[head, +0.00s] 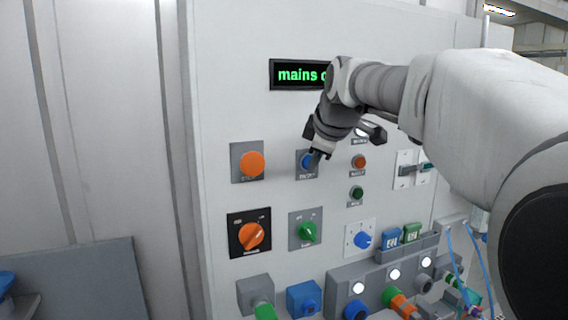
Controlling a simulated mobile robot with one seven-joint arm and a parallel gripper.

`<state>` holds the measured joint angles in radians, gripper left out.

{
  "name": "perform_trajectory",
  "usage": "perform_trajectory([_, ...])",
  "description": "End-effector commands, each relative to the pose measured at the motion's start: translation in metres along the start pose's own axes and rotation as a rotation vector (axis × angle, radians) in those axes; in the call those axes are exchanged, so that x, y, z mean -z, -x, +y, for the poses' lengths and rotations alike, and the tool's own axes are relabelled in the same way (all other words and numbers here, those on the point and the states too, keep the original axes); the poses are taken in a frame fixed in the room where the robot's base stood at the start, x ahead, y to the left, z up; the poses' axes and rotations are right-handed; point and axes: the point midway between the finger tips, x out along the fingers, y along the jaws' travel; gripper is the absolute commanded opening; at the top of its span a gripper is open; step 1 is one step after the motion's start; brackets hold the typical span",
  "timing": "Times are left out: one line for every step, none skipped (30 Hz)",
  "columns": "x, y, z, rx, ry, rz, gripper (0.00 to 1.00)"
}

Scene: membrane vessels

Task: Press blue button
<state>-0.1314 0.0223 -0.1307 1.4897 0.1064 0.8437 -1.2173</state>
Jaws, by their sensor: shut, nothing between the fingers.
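The blue button (307,160) sits on a small grey plate on the white panel, in the head view, between the large orange button and a small red one. My gripper (316,160) is shut and empty. Its fingertips are in front of the blue button's plate and cover part of it. I cannot tell whether the fingertips touch the button.
The orange button (252,164) is left of the blue one, the red button (358,161) to the right. An orange rotary knob (252,235) and a green knob (308,232) are below. The green-lettered display (292,75) is partly hidden by my arm.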

Motion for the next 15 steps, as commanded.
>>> perform_trajectory([0.0, 0.0, 0.0, 0.0, 0.0, 0.001, 0.0])
perform_trajectory([0.0, 0.0, -0.001, 0.0, 0.0, 0.001, 0.0])
perform_trajectory([-0.001, 0.001, -0.001, -0.001, 0.0, 0.001, 0.0])
perform_trajectory([-0.001, 0.001, -0.002, -0.001, 0.0, 0.001, 0.0])
perform_trajectory([-0.002, 0.002, -0.003, -0.001, 0.0, 0.001, 0.0])
perform_trajectory([-0.003, 0.003, -0.004, -0.001, 0.0, 0.001, 0.0])
perform_trajectory([-0.004, 0.004, -0.005, 0.0, 0.0, 0.001, 0.0])
perform_trajectory([-0.005, 0.005, -0.006, 0.0, 0.0, 0.001, 0.0])
perform_trajectory([-0.006, 0.007, -0.007, 0.0, 0.0, 0.001, 0.0])
perform_trajectory([-0.007, 0.008, -0.008, 0.0, 0.0, 0.001, 0.0])
perform_trajectory([-0.007, 0.009, -0.009, 0.0, 0.0, 0.001, 0.0])
perform_trajectory([-0.008, 0.01, -0.009, -0.001, 0.0, 0.001, 0.0])
perform_trajectory([-0.008, 0.011, -0.009, -0.001, 0.0, 0.001, 0.0])
perform_trajectory([-0.009, 0.011, -0.009, -0.001, 0.0, 0.001, 0.0])
perform_trajectory([-0.008, 0.012, -0.009, 0.0, 0.0, 0.001, 0.0])
